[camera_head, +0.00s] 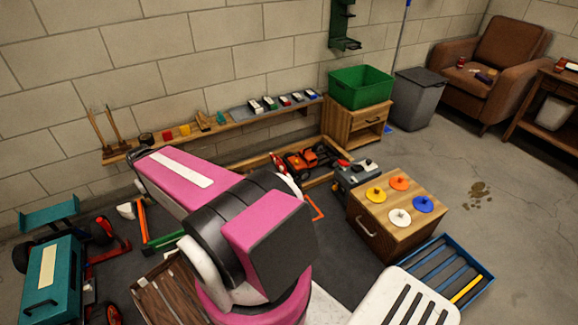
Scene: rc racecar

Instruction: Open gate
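I cannot tell for sure which thing is the gate. A small barrier with an upright orange post and a long green and orange bar (163,240) shows on the dark mat left of my arm, partly hidden by it. A thin orange angled frame (317,207) lies right of my arm. A red and black toy car (303,160) sits in a low wooden frame near the wall. My pink and black arm fills the middle of the view. My gripper is not visible.
A teal toy vehicle (50,280) stands at the lower left. A wooden box with coloured discs (385,232) and a blue slatted tray (480,291) are at the right. A wall shelf (235,122) holds small items. The concrete floor (530,220) at the right is mostly clear.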

